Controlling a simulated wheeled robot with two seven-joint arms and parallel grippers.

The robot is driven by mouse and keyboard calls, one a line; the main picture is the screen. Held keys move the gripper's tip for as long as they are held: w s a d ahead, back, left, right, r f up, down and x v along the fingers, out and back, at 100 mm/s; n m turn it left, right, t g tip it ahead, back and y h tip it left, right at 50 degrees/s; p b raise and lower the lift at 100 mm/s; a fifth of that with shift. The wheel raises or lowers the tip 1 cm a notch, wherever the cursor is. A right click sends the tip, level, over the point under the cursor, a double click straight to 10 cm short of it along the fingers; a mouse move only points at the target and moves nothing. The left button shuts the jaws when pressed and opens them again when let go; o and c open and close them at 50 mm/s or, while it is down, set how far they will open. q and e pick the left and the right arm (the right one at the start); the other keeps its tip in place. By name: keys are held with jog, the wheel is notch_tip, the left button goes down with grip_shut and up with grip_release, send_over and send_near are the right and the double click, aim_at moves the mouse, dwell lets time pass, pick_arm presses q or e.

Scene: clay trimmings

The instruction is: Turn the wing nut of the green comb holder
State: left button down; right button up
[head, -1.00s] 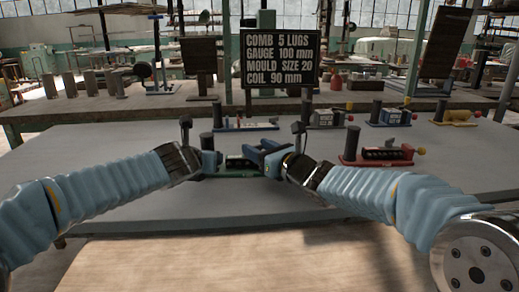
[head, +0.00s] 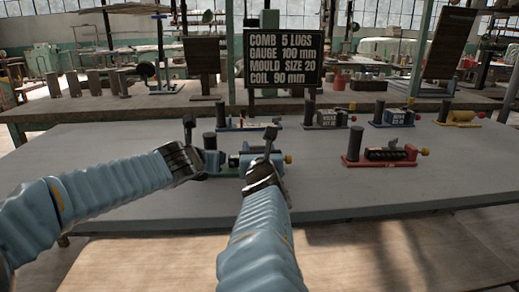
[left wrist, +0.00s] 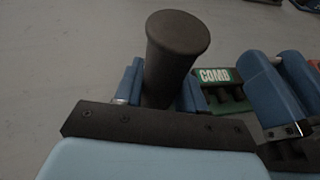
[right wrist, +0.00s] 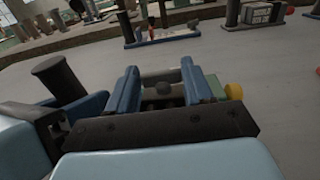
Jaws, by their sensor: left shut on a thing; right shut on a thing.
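The green comb holder (head: 233,160) stands on the grey table in front of me. Its "COMB" label (left wrist: 214,75) shows in the left wrist view. My left gripper (head: 212,157) is shut around the holder's dark upright post (left wrist: 172,55). My right gripper (head: 262,152) is over the holder's right part, its blue fingers apart around a small grey piece (right wrist: 163,88), which looks like the wing nut. The fingers hide much of it. A yellow knob (right wrist: 234,91) at the holder's right end is outside the fingers.
A red holder (head: 381,154) stands to the right. A black sign (head: 281,58) rises behind. The table front at right is clear.

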jog(key=shift+a+f+m+h, duration=0.15)
jog(key=shift+m+h, duration=1.15)
jog(key=shift+h, duration=0.7)
jog(key=shift+m+g+h, duration=0.3)
jog(key=shift+h, duration=0.2)
jog(key=o, duration=1.1)
jog(key=shift+a, duration=0.1)
jog(key=shift+c, duration=0.2)
jog(key=v, duration=0.7)
jog(key=shift+s, duration=0.3)
jog(key=shift+c, duration=0.2)
